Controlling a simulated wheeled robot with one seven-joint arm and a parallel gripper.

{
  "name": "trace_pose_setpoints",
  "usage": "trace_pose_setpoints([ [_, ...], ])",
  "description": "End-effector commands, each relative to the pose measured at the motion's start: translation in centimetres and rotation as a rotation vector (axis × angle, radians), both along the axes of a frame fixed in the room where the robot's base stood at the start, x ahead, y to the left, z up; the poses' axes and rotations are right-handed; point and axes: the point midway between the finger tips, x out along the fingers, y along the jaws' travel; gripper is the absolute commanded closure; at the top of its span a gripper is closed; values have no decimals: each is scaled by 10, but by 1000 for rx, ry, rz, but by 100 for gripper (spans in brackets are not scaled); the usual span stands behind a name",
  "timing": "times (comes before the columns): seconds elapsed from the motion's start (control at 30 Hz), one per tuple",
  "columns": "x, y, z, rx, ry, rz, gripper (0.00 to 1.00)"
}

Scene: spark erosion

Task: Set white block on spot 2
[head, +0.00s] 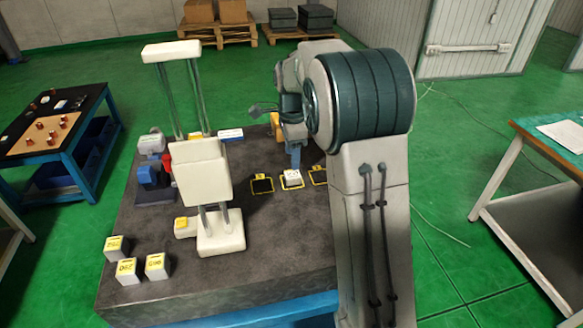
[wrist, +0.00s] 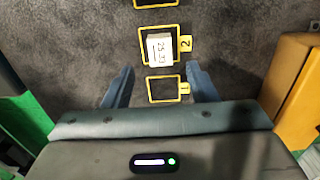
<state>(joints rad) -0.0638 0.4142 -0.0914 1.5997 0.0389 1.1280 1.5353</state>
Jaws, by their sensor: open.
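The white block (wrist: 159,50) stands upright on spot 2 (wrist: 177,30), a yellow-outlined square with a "2" tag. Seen from the wrist, it covers part of the square's near edge. In the head view the white block (head: 292,178) sits on the middle of three marked squares. My gripper (wrist: 160,84) is open and empty, its two blue fingers wide apart. The block lies ahead of the fingertips, with nothing touching it. Spot 1 (wrist: 164,89) shows empty between the fingers. In the head view my gripper (head: 295,156) is just above and behind the block, partly hidden by my arm.
Three white blocks with yellow labels (head: 128,270) stand at the table's front left. A white stand with tall posts (head: 200,172) rises left of the squares. A yellow object (wrist: 298,85) is close on the wrist view's right. The grey tabletop (head: 270,235) is clear in front.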

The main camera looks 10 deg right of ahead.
Motion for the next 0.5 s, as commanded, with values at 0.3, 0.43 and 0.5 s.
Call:
trace_pose_setpoints([
  [0.3, 0, 1, 48, 0, -1, 1, 48],
  [0.43, -8, 0, 58, 2, -8, 39, 48],
  [0.5, -20, -1, 64, 5, -20, 104, 48],
])
